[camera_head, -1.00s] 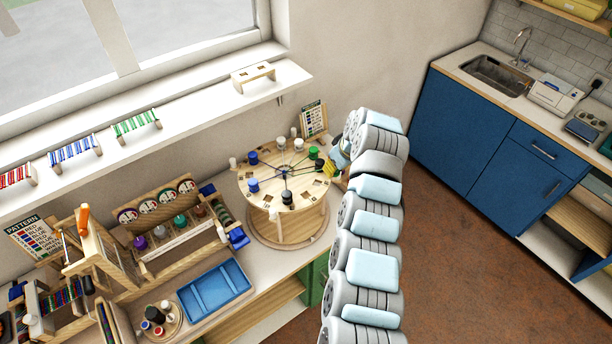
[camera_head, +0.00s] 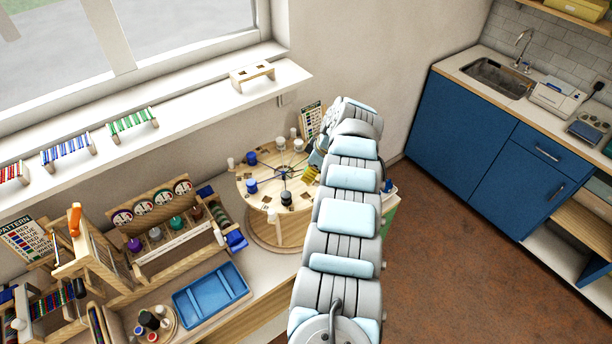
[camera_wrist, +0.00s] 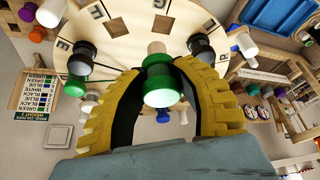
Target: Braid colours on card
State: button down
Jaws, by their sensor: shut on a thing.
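The round wooden braiding disc (camera_head: 262,176) stands on the bench with bobbins around its rim and dark threads meeting at its centre. Two blue bobbins (camera_head: 251,186) are at its left, a black bobbin (camera_head: 287,198) at the front and white ones (camera_head: 279,143) at the back. My gripper (camera_head: 312,174) is at the disc's right side, mostly hidden by my arm. In the wrist view my yellow-padded gripper (camera_wrist: 160,96) is shut on a green bobbin (camera_wrist: 160,86) at the disc edge. Black bobbins (camera_wrist: 201,46) sit either side, and another green bobbin (camera_wrist: 75,84) is at left.
A pattern card (camera_head: 311,117) stands behind the disc, and shows in the wrist view (camera_wrist: 32,92). A blue tray (camera_head: 212,296), a bobbin rack (camera_head: 160,228) and a small loom (camera_head: 92,262) stand left. A shelf (camera_head: 190,108) runs above.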

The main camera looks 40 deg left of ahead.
jog(key=shift+s+a+n+b, duration=0.15)
jog(key=shift+s+n+b, duration=0.15)
jog(key=shift+s, duration=0.15)
jog(key=shift+s+r, duration=0.25)
jog(key=shift+f, duration=0.1)
jog(key=shift+f+b, duration=0.3)
jog(key=shift+f, duration=1.75)
jog(key=shift+f+b, duration=0.3)
jog(key=shift+b, duration=0.4)
jog(key=shift+w+b, duration=0.1)
jog(key=shift+b, duration=0.5)
jog(key=shift+f, duration=0.15)
jog(key=shift+f+b, duration=0.35)
jog(key=shift+b, duration=0.35)
